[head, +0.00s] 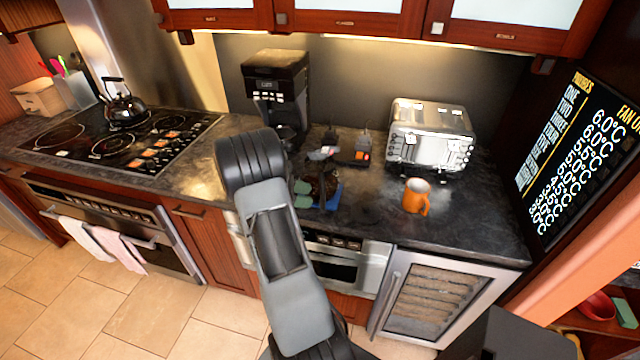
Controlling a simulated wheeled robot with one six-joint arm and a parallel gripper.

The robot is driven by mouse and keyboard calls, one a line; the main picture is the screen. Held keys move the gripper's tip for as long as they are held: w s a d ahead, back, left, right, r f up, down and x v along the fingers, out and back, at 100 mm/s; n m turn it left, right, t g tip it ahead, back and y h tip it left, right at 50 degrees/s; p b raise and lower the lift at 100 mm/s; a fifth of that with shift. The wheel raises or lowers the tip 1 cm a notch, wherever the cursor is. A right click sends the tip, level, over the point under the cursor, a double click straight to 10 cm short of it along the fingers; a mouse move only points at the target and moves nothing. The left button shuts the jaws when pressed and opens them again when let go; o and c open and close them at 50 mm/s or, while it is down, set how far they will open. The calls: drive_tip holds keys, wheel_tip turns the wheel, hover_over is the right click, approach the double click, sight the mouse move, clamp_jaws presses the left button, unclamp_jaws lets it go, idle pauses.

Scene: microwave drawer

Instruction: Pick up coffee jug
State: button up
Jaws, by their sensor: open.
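The coffee jug (287,136) is a dark, glassy shape in the lower bay of the black coffee maker (277,80), at the back of the counter. My arm's elbow hides part of it. My gripper (322,183) seems to be the dark shape over the counter, right of my elbow and in front and to the right of the jug. It is open and apart from the jug. Its fingers are small and hard to make out.
An orange mug (415,195) stands on the counter (470,215) right of my arm. A silver toaster (430,135) stands behind it. A black kettle (124,108) sits on the stove (110,140) at left. Cabinets (350,15) overhang the counter.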

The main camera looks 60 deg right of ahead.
sight(323, 208)
drive_tip(key=shift+p+x, duration=1.1)
drive_tip(key=shift+x, duration=2)
drive_tip(key=shift+w+f, duration=0.1)
drive_tip(key=c, duration=0.9)
drive_tip(key=shift+d, duration=0.1)
